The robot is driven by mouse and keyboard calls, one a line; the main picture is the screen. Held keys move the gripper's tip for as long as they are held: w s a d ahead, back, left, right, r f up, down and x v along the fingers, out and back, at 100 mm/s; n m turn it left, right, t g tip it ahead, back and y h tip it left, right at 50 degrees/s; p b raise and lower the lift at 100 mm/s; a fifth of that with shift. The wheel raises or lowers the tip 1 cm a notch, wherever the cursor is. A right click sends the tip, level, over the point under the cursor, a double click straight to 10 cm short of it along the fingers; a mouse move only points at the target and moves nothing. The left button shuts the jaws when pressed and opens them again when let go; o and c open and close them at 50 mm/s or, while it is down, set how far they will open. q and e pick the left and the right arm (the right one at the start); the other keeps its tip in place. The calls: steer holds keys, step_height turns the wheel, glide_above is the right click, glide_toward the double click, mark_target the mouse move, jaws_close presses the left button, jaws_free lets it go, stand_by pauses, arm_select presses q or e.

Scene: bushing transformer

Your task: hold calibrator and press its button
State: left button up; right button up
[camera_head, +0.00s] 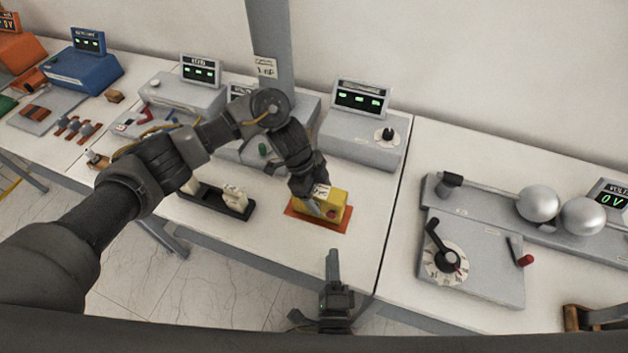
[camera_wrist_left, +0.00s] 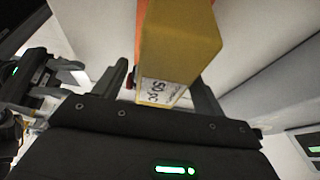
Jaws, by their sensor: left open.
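The calibrator (camera_head: 334,203) is a yellow block with a white label and a red button (camera_head: 332,213). It sits on an orange mat (camera_head: 316,222) near the table's front edge. My left gripper (camera_head: 318,194) is directly over the calibrator and hides part of it. In the left wrist view, the calibrator (camera_wrist_left: 180,50) lies between the two open fingers, and whether they touch it is unclear. My right gripper (camera_head: 333,262) points up, in front of the table edge and below the calibrator. It is apart from the calibrator, and its jaw gap does not show.
A black tray with white parts (camera_head: 215,198) lies left of the mat. A grey meter box (camera_head: 362,130) stands behind it. A grey panel with a dial and lever (camera_head: 470,255) is on the right table. White table is bare right of the mat.

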arm_select(q)
steer(key=shift+x, duration=1)
steer(key=c, duration=1.3)
arm_select(e)
steer(key=shift+c, duration=0.3)
jaws_close()
